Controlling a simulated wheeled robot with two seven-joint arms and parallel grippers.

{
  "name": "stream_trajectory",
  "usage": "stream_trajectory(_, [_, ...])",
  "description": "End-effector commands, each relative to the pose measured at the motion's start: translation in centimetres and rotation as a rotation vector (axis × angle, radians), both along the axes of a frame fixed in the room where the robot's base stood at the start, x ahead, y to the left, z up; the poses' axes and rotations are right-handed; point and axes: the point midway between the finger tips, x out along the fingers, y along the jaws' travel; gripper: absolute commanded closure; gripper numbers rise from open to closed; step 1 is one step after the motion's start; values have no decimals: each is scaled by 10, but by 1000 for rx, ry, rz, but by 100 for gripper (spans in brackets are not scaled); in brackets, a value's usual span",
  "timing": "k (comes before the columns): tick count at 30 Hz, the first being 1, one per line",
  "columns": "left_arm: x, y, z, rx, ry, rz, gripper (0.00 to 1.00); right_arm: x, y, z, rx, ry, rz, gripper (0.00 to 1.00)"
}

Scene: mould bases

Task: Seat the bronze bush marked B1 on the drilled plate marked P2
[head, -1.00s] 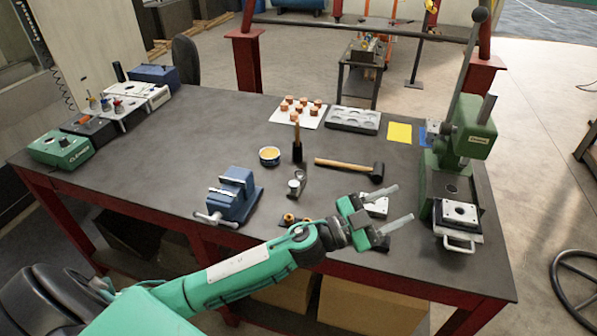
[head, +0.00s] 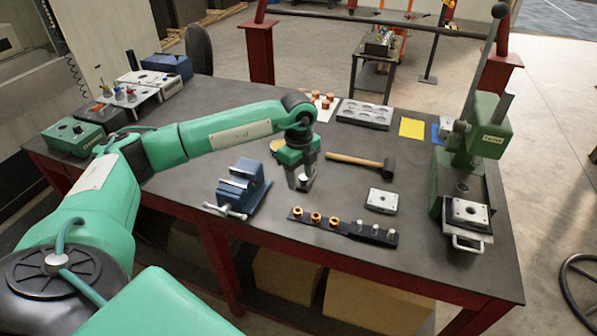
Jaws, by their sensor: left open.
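Several small bronze bushes (head: 315,217) stand on the left part of a dark strip (head: 346,229) near the table's front edge. Their marks are too small to read, so I cannot tell which is B1. One drilled plate (head: 382,201) lies on the table behind the strip; another drilled plate (head: 468,211) sits on the green press's front. I cannot read which is P2. My left gripper (head: 302,183) points down, open, behind the bushes and left of the loose plate. It covers the spot where a small grey item stood. My right gripper is not in view.
A blue vise (head: 240,187) stands left of my gripper. A wooden-handled hammer (head: 360,163) lies behind the loose plate. The green press (head: 482,135) stands at the right. Silver pins (head: 375,229) share the strip with the bushes. A grey tray (head: 364,115) lies at the back.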

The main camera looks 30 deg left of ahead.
Motion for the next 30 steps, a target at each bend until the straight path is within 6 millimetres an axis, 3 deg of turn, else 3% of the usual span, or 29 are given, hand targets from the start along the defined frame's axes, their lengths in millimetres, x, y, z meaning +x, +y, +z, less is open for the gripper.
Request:
stream_trajectory(7, [-1,10,-11,33,11,26,51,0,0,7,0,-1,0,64])
stream_trajectory(21, [-1,8,-99,30,11,22,51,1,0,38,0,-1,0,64])
stream_trajectory(30, [-1,8,-132,30,9,22,51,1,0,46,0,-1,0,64])
